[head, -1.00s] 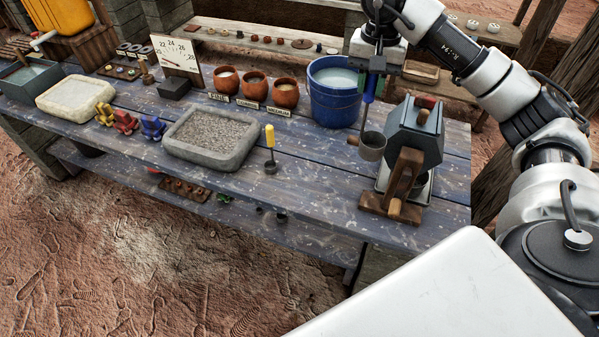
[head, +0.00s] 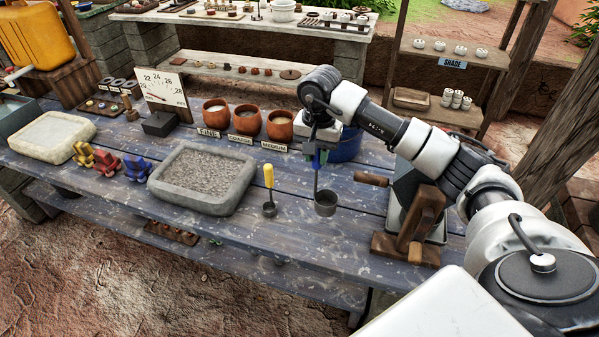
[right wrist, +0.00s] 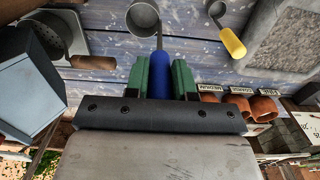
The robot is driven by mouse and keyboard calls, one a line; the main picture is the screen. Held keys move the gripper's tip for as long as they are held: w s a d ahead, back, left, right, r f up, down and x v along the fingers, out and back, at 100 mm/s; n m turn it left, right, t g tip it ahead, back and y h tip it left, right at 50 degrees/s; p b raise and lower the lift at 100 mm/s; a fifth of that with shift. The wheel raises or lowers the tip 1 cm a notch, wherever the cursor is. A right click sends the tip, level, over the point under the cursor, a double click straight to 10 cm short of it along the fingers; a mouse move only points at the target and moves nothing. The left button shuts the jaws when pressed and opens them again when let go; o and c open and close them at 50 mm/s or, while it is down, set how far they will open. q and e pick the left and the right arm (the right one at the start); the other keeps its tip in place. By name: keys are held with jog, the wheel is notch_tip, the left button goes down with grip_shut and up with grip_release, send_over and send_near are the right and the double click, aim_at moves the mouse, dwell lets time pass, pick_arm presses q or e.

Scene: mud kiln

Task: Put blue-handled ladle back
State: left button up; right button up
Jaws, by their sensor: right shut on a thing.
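My right gripper (head: 317,153) is shut on the blue handle of the blue-handled ladle (head: 325,203). The ladle hangs upright, its grey cup down, above or at the table just right of the yellow-handled ladle (head: 269,182); I cannot tell whether the cup touches the boards. In the right wrist view the green fingers (right wrist: 159,78) press both sides of the blue handle, and the ladle's cup (right wrist: 143,18) points away. The yellow-handled ladle stands upright on the table and shows in the right wrist view (right wrist: 231,42). My left gripper is out of view.
A grey mill with a wooden crank (head: 420,222) stands close on the right. The blue bucket (head: 347,144) is behind my gripper, partly hidden. Clay pots (head: 279,124) with labels stand at the back. A stone tray of gravel (head: 203,178) lies left. Table front is clear.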

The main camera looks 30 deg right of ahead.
jog(key=w+a+f+p, duration=0.2)
jog(key=a+f, duration=0.1)
jog(key=f, duration=0.3)
jog(key=shift+w+f, duration=0.3)
jog(key=shift+w, duration=0.05)
jog(key=shift+a, duration=0.1)
jog(key=shift+f, duration=0.2)
jog(key=o, duration=0.8)
jog(key=shift+r, duration=0.1)
jog(key=shift+o, duration=0.2)
